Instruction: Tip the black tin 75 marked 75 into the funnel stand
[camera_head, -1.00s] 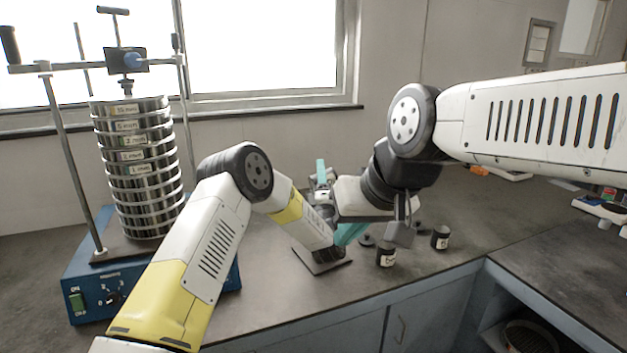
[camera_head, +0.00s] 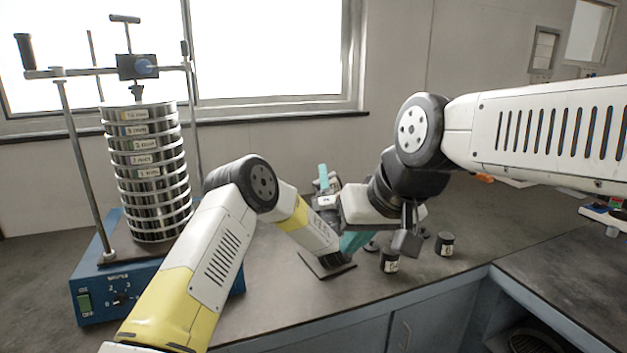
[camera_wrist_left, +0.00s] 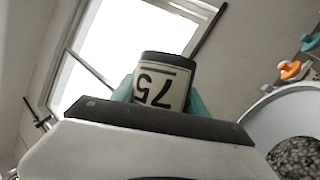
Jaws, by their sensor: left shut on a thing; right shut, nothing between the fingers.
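The black tin 75 (camera_wrist_left: 164,80) is held between the teal fingers of my left gripper (camera_wrist_left: 163,95) in the left wrist view. Its pale label reads 75 upside down in that picture. In the head view my left gripper (camera_head: 323,178) is raised behind the forearms, with a small white label (camera_head: 326,201) at its fingers. My right gripper (camera_head: 352,241) is shut and empty, pointing downward just right of the left forearm. A dark base plate (camera_head: 328,267), apparently of the funnel stand, shows under my left forearm; the rest of it is hidden. A round pale vessel with grey grains (camera_wrist_left: 293,155) shows at lower right.
Two black tins (camera_head: 390,262) (camera_head: 446,244) stand on the bench right of my right gripper. The sieve stack (camera_head: 150,180) on its blue shaker (camera_head: 95,290) stands at the left. The bench front edge runs below the arms.

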